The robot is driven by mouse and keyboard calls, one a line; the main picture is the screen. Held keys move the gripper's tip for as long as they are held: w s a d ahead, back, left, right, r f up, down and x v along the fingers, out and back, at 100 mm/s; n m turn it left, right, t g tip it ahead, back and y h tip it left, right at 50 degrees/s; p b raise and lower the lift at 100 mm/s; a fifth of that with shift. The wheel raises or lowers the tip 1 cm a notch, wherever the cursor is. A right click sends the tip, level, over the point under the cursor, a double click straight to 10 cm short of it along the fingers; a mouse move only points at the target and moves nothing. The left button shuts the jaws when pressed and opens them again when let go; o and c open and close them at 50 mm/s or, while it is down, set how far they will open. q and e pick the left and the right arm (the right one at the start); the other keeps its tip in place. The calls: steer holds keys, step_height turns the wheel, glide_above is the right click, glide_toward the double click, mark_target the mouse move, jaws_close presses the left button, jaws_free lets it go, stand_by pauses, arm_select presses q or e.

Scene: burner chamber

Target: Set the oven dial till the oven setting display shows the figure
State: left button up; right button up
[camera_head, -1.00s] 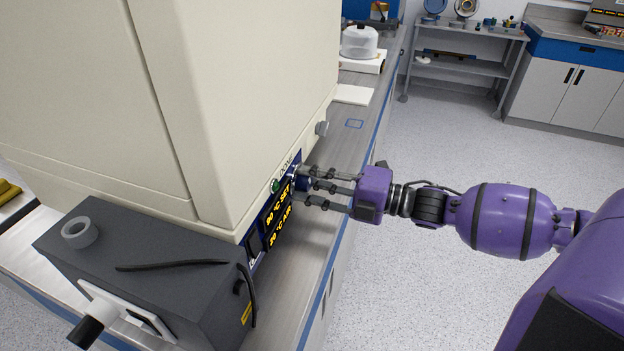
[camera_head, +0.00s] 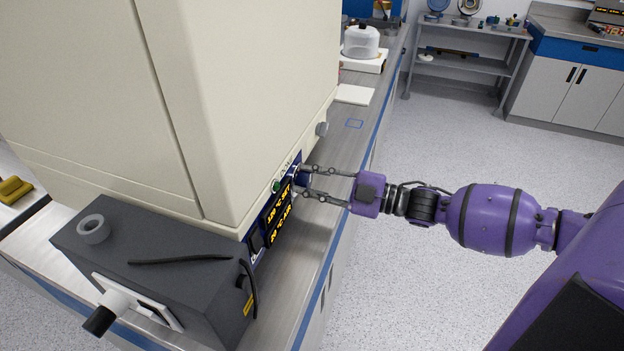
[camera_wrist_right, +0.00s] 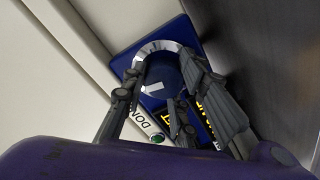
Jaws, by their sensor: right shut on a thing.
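The oven (camera_head: 250,120) is a large cream cabinet on a bench, with a dark blue control panel low on its right side. The oven dial (camera_wrist_right: 162,85), blue with a silver ring and a white mark, shows in the right wrist view. My right gripper (camera_head: 303,180) is shut on the dial, with its fingers around it. The oven setting display (camera_head: 278,205) has yellow figures that seem to read about 120 °C SET, small and tilted. The line below it (camera_head: 280,227) seems to read 20 °C AIR. My left gripper is not in view.
A green lamp (camera_head: 276,187) sits beside the dial. A grey box (camera_head: 160,270) with a ring and dark cables stands in front of the oven. Bare bench (camera_head: 340,185) lies along the oven's right side. A covered balance (camera_head: 361,45) stands farther back.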

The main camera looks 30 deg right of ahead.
steer(key=shift+w+d+r, duration=0.15)
steer(key=shift+w+r, duration=0.15)
steer(key=shift+r, duration=0.25)
steer(key=o, duration=1)
steer(key=shift+f, duration=0.2)
steer(key=shift+s+f, duration=0.2)
steer(key=v, duration=1.2)
